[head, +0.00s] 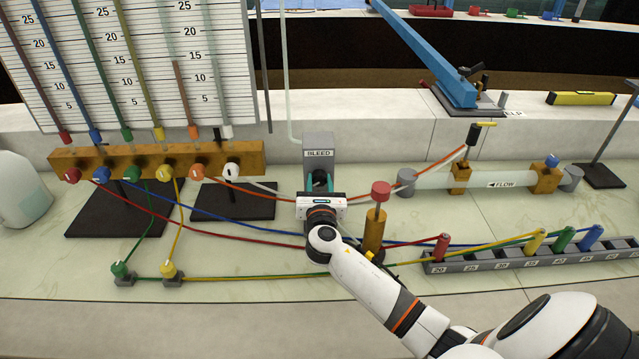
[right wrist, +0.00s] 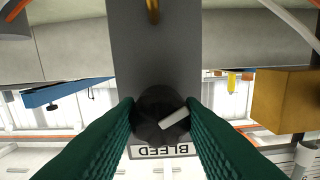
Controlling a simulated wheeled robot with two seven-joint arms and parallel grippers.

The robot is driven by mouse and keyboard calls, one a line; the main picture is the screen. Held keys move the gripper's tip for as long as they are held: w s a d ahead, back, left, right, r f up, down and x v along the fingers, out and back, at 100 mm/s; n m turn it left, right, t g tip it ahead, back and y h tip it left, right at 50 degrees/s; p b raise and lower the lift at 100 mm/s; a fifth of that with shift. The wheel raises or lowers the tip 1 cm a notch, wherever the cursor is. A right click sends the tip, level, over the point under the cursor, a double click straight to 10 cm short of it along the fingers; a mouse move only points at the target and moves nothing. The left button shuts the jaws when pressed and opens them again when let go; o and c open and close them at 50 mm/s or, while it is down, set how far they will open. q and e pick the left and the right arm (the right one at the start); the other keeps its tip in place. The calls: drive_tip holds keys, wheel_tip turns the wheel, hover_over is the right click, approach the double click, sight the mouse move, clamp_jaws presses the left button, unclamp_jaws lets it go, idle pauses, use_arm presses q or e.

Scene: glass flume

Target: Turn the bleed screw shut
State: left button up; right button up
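The bleed block (head: 318,142), a grey upright block labelled BLEED, stands at the middle of the bench in the head view. My right gripper (head: 320,181) reaches its front face and hides the screw there. In the right wrist view the bleed screw (right wrist: 158,103) is a dark round knob with a slanted white bar on its face. The green fingers of my right gripper (right wrist: 160,108) lie against both sides of the knob, with no clear gap. The picture is upside down, with the BLEED label (right wrist: 162,151) below the knob. My left gripper is not in view.
A brass post with a red cap (head: 380,190) stands close right of my right wrist. Coloured tubes run across the bench around my forearm. The manifold (head: 120,157) is at left, the flow tube (head: 450,180) and numbered rack (head: 500,267) at right.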

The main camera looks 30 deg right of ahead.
drive_tip(key=shift+m, duration=0.4)
drive_tip(key=m+b, duration=0.1)
drive_tip(key=m, duration=0.1)
drive_tip(key=shift+f+m, duration=0.1)
drive_tip(key=shift+m, duration=0.2)
drive_tip(key=m+b, duration=0.1)
drive_tip(key=m, duration=0.2)
drive_tip(key=shift+m, duration=0.4)
drive_tip(key=m+b, duration=0.3)
drive_tip(key=m, duration=0.4)
drive_tip(key=m+b, duration=0.2)
drive_tip(key=m, duration=0.3)
drive_tip(key=shift+m, duration=0.3)
drive_tip(key=m+b, duration=0.1)
drive_tip(key=m, duration=0.3)
drive_tip(key=o, duration=1)
